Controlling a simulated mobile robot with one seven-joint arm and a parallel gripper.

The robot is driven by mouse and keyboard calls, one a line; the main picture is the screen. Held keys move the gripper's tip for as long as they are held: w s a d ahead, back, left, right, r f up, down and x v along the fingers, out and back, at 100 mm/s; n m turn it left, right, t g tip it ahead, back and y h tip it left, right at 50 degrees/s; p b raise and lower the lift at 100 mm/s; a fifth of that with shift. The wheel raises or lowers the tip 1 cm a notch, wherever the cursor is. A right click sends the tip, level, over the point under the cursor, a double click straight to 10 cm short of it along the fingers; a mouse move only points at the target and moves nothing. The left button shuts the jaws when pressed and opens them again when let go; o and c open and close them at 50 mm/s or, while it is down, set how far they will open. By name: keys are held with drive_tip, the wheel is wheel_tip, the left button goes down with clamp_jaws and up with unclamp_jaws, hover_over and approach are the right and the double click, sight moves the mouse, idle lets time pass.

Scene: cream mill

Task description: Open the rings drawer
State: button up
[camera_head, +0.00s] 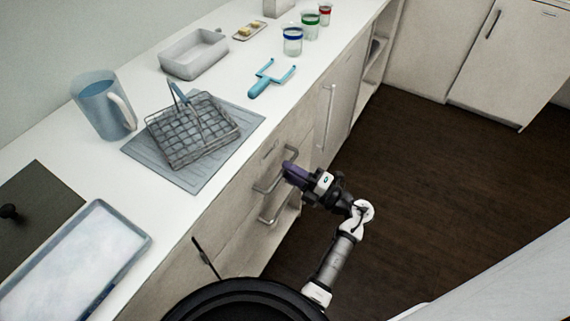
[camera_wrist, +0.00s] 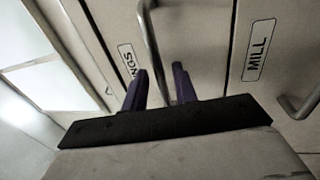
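The rings drawer (camera_head: 243,190) is in the counter front in the head view and looks flush with it. In the wrist view its label (camera_wrist: 128,60) is partly hidden by a finger, with only "NGS" readable. Its bar handle (camera_wrist: 152,45) runs down between my two purple fingers. My gripper (camera_wrist: 160,85) is open, with a gap visible between the fingers and the bar. In the head view my gripper (camera_head: 289,172) is at the upper handle (camera_head: 264,187); contact cannot be told.
A drawer labelled "MILL" (camera_wrist: 256,45) is beside it in the wrist view, with its own handle (camera_wrist: 300,106). The counter holds a wire basket (camera_head: 190,130) on a grey mat (camera_head: 250,118), a jug (camera_head: 100,105) and a blue tool (camera_head: 262,85). The dark floor (camera_head: 430,170) is clear.

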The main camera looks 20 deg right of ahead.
drive_tip(key=shift+x, duration=0.95)
clamp_jaws()
